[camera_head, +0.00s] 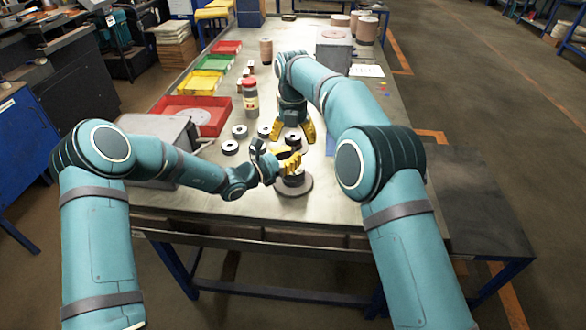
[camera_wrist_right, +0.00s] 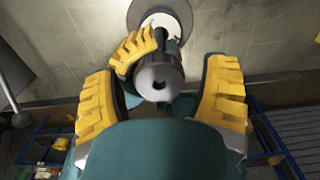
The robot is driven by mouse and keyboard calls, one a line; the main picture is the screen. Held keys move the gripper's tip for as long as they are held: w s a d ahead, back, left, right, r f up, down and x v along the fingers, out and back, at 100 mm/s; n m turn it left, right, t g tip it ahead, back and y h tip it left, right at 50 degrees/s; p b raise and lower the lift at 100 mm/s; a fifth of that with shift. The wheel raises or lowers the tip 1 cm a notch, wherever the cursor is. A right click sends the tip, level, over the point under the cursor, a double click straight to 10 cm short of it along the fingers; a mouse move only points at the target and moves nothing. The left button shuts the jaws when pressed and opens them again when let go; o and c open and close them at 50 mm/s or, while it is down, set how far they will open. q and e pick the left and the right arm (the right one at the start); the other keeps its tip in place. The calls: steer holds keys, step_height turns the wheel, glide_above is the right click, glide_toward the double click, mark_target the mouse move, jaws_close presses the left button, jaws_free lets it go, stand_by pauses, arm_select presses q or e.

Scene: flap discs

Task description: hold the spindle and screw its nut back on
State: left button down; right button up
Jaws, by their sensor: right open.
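The spindle stands upright near the table's front edge, with its round grey base (camera_head: 294,187) flat on the table. My left gripper (camera_head: 289,160) reaches in from the left, its yellow fingers closed around the spindle above the base. In the right wrist view a dark cylinder with a hole in its end (camera_wrist_right: 158,76) sits at the spindle's top, beside a yellow finger of my left gripper (camera_wrist_right: 136,50). I cannot tell whether this cylinder is the nut or the spindle's own end. My right gripper (camera_head: 292,132) is open, its fingers apart on either side of the cylinder in the wrist view (camera_wrist_right: 160,95).
A red tray (camera_head: 170,106) and a grey box (camera_head: 150,125) are at the left. The table's right front is clear.

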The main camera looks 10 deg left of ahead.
steer(key=c, duration=1.3)
steer(key=shift+o, duration=0.2)
steer(key=m, duration=1.4)
steer(key=shift+f, duration=0.1)
steer(key=m, duration=1)
steer(key=shift+m, duration=0.4)
steer(key=m, duration=0.8)
steer(key=shift+m, duration=0.4)
steer(key=m, duration=0.3)
steer(key=shift+f+m, duration=0.1)
steer(key=shift+m, duration=0.3)
steer(key=m, duration=0.8)
steer(key=shift+m, duration=0.4)
steer(key=m, duration=1.2)
steer(key=shift+m, duration=0.3)
steer(key=m, duration=0.5)
steer(key=shift+f, duration=0.1)
steer(key=m, duration=0.4)
